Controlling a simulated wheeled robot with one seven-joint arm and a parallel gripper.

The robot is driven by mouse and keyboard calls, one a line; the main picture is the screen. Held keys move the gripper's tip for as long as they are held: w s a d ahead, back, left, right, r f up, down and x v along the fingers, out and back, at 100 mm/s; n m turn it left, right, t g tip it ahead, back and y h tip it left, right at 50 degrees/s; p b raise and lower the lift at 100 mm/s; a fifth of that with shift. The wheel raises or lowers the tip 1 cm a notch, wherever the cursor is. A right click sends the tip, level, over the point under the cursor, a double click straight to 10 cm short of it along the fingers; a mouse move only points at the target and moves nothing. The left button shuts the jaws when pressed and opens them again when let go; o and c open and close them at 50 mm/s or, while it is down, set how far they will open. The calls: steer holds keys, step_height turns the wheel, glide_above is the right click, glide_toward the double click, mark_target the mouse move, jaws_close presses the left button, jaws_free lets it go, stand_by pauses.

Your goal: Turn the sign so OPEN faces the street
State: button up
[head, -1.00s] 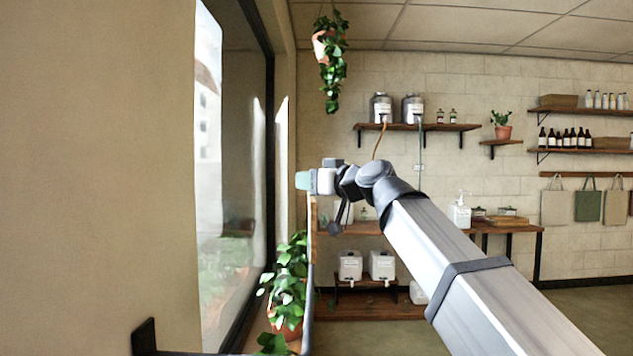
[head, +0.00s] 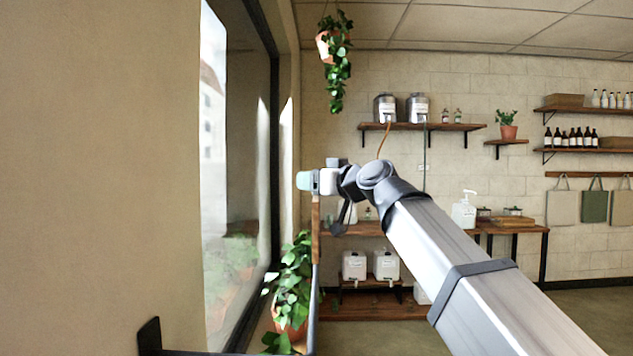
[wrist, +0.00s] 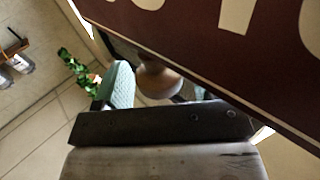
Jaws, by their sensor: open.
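The sign is a dark brown board (wrist: 190,32) with cream letters and a pale border, filling the upper right of the wrist view. The letters are cut off, so I cannot read the word. In the head view, a narrow brown upright strip (head: 316,229) below my gripper looks like the sign nearly edge-on. My gripper (head: 304,181) is by the window, its pale teal tip pointing left. In the wrist view its teal fingers (wrist: 160,88) are apart, the right one mostly hidden. A round tan knob (wrist: 158,79) shows between them; I cannot tell whether they touch it.
The window (head: 240,170) and plain wall are close on the left. A potted plant (head: 291,285) stands below my gripper, and a hanging plant (head: 335,60) is above. A dark metal bracket (head: 150,337) is at lower left. Shelves with dispensers (head: 418,108) line the back wall.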

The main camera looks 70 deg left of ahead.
steer(key=shift+d, duration=0.1)
steer(key=v, duration=1)
steer(key=shift+w+d, duration=0.2)
steer(key=shift+d, duration=0.1)
